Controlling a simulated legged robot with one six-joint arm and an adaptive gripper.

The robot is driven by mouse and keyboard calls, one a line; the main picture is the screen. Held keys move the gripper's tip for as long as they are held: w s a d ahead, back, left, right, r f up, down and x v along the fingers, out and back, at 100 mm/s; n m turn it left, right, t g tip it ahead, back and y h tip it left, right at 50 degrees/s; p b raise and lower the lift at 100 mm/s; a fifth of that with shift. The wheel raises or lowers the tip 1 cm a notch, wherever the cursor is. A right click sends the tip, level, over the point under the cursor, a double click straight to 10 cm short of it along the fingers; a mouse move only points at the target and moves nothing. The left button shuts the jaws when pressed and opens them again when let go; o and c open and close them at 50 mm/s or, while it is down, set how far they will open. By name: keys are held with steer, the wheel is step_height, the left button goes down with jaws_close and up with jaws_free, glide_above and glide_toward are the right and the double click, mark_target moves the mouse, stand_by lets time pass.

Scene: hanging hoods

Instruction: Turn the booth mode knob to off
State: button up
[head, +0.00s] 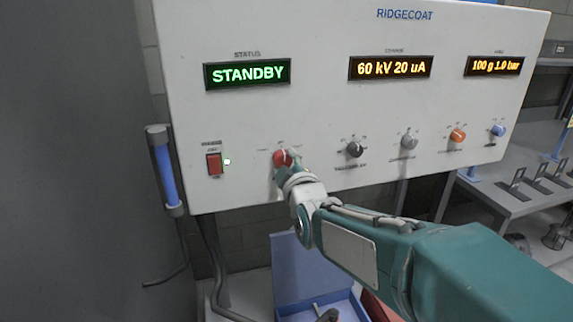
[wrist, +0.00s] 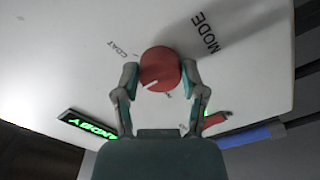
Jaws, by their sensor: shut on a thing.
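The booth mode knob is a red round knob (head: 282,157) on the lower left of the white control panel (head: 320,110). In the wrist view the red knob (wrist: 160,68) has a white pointer line aimed down and to the left, and the words MODE and COAT show beside it. My gripper (head: 285,163) is at the knob. In the wrist view the two fingers of my gripper (wrist: 160,80) are closed on the knob's left and right sides. The green status display (head: 247,74) reads STANDBY.
A red rocker switch (head: 215,164) with a lit green lamp sits left of the knob. A dark knob (head: 355,149), a grey knob (head: 409,141), an orange knob (head: 458,135) and a blue knob (head: 498,130) line up to the right. A blue tube holder (head: 165,172) hangs at the panel's left edge.

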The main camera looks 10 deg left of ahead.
steer(key=shift+f+n, duration=0.1)
steer(key=shift+n, duration=0.4)
steer(key=o, duration=0.9)
steer(key=shift+c, duration=0.2)
steer(key=shift+o, duration=1.4)
steer(key=shift+a, duration=0.2)
steer(key=shift+s, duration=0.1)
steer(key=shift+s+d, duration=0.25)
steer(key=shift+d, duration=0.05)
steer(key=v, duration=1.1)
